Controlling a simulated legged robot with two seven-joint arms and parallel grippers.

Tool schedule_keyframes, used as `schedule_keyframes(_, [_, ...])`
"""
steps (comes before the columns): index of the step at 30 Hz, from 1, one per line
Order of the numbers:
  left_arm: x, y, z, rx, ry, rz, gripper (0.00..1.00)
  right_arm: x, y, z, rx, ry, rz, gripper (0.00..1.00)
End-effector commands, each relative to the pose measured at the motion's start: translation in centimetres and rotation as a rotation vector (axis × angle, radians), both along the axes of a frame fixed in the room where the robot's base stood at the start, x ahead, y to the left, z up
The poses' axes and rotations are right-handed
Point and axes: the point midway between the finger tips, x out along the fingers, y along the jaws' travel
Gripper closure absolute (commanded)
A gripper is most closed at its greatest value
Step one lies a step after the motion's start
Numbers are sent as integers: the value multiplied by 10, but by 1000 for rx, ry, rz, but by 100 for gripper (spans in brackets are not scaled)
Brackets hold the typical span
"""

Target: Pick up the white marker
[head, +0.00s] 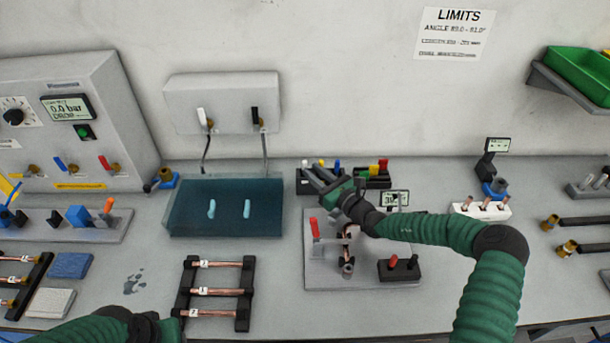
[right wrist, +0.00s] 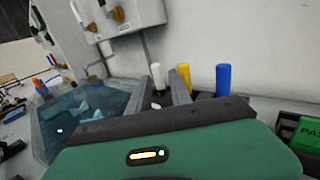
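The white marker (head: 305,164) stands upright at the left of a row with a yellow and a blue marker, in a black holder (head: 302,187) near the wall. In the right wrist view the white marker (right wrist: 157,77) shows between my two grey fingers. My right gripper (head: 312,180) is open around or just in front of it; I cannot tell its exact depth. A gap shows between the marker and the right finger. The marker's lower end is hidden. My left gripper's green body (head: 170,330) is at the bottom edge; its fingers do not show.
The yellow marker (right wrist: 184,78) and blue marker (right wrist: 223,80) stand close to the right finger. A black block with coloured pieces (head: 374,176) is to the right. A teal tank (head: 226,222) is left, and a clamp plate (head: 318,270) lies in front.

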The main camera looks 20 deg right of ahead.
Motion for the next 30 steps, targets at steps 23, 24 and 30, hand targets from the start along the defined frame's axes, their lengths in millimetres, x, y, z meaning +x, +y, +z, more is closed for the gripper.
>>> schedule_keyframes(23, [0,0,1,0,0,0,65,67,28,-1,5,12,2,85])
schedule_keyframes(24, [0,0,1,0,0,0,65,67,28,-2,5,12,2,91])
schedule_keyframes(30, [0,0,1,0,0,0,65,67,29,-2,4,13,2,100])
